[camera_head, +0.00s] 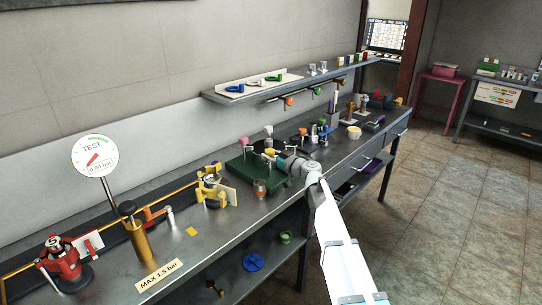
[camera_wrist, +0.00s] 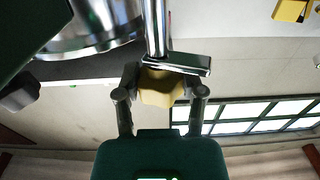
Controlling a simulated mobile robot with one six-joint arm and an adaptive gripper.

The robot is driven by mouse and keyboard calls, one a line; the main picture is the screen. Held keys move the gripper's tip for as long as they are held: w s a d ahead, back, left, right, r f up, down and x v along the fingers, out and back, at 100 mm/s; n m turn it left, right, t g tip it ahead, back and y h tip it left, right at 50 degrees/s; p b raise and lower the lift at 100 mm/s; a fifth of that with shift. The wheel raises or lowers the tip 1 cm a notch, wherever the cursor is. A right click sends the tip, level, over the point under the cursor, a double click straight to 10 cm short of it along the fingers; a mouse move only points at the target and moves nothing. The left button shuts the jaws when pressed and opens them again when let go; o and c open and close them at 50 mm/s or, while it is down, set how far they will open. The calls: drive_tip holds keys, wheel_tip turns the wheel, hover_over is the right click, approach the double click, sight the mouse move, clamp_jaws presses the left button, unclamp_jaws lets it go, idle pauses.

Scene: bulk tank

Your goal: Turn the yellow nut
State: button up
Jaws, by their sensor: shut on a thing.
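The yellow nut (camera_wrist: 160,88) is in the middle of the wrist view, at the end of a shiny metal rod (camera_wrist: 155,28). A flat metal bar (camera_wrist: 185,64) crosses just above the nut in the picture. My gripper (camera_wrist: 160,92) has one finger on each side of the nut and is shut on it. In the head view my gripper (camera_head: 273,154) reaches over the green fixture (camera_head: 252,174) on the bench.
The long steel bench (camera_head: 180,238) carries a yellow valve (camera_head: 212,190), a copper-coloured fitting (camera_head: 260,189), a red fixture (camera_head: 64,264) and a gauge (camera_head: 94,156) reading 0.00 bar. A shelf (camera_head: 290,86) hangs behind. Floor (camera_head: 440,220) is clear at right.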

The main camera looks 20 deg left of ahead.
drive_tip(key=shift+c, duration=0.7)
drive_tip(key=shift+g, duration=0.3)
drive_tip(key=shift+w+a+n+g+y, duration=0.15)
drive_tip(key=shift+n+g+y, duration=0.45)
drive_tip(key=shift+n+g, duration=1.6)
drive_tip(key=shift+g, duration=0.9)
drive_tip(key=o, duration=1.2)
drive_tip(key=shift+c, duration=0.2)
